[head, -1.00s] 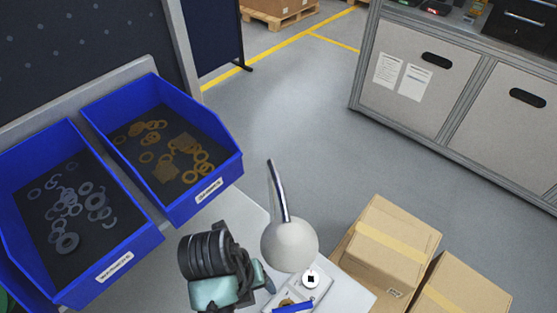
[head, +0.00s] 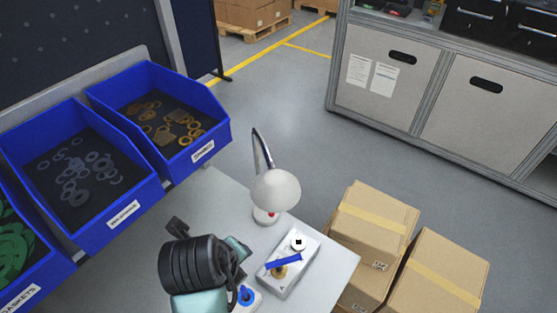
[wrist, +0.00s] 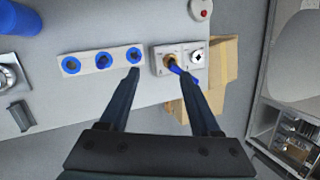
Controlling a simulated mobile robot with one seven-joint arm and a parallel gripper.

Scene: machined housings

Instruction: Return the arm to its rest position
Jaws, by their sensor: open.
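My gripper (wrist: 160,76) is open in the wrist view, its two dark fingers spread with nothing held between them. It hangs above the light table (wrist: 95,108). A pale machined housing (wrist: 158,64) lies beyond the fingertips, with a brass ring (wrist: 170,61) and a blue part (wrist: 188,76) on it. The right finger's tip overlaps its near side in the picture; I cannot tell the height gap. The housing also shows on the table in the head view (head: 303,262). My dark and teal arm links fill the lower left there, and my fingertips cannot be made out.
A pale strip with several blue rings (wrist: 87,63) lies left of the housing. A lamp (head: 276,190) stands behind it. Blue bins of rings (head: 137,215) line the left. Cardboard boxes (head: 375,225) stand right of the table. Open floor (head: 300,130) lies beyond.

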